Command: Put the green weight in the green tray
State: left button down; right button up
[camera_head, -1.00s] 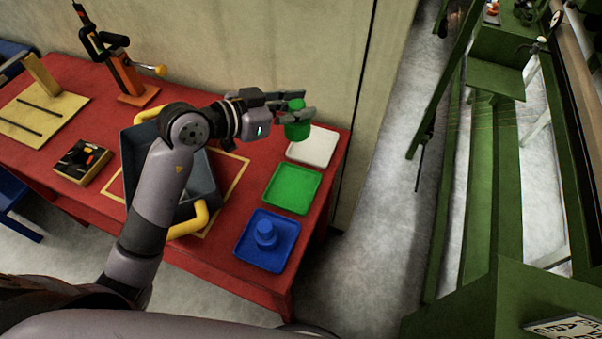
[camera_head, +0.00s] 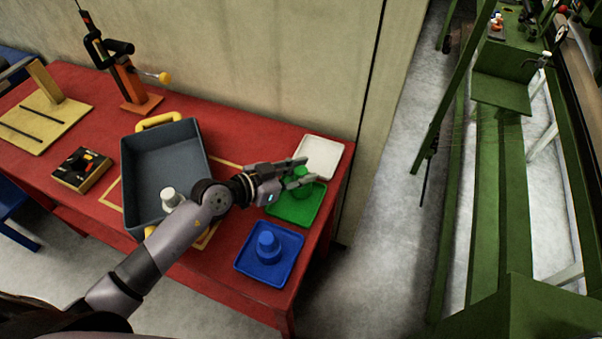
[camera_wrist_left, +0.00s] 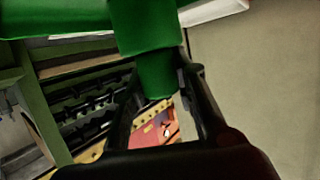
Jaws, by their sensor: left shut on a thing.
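The green weight (camera_head: 301,188) is between the fingers of my left gripper (camera_head: 303,171), which is shut on it. In the head view it is over the green tray (camera_head: 296,211), toward the tray's far side; I cannot tell whether it touches the tray. The fingers hide part of the weight and of the tray. In the left wrist view the green weight (camera_wrist_left: 148,35) fills the upper middle between the fingers, and the green tray (camera_wrist_left: 55,17) shows behind it. My right gripper is not in view.
A white tray (camera_head: 325,152) lies empty behind the green one. A blue tray (camera_head: 250,267) in front holds a blue weight (camera_head: 268,245). A grey bin (camera_head: 137,152) with yellow handles holds a white weight (camera_head: 169,197). The red table (camera_head: 215,255) ends just right of the trays.

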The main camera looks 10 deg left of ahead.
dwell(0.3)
pick_arm(q)
jog(key=c, duration=1.4)
grip_release()
jog(key=shift+f, duration=0.15)
jog(key=shift+c, duration=0.2)
jog(key=shift+o, duration=0.7)
jog(key=shift+s+a+r, duration=0.2)
jog(key=shift+r, duration=0.05)
jog(key=v, duration=0.7)
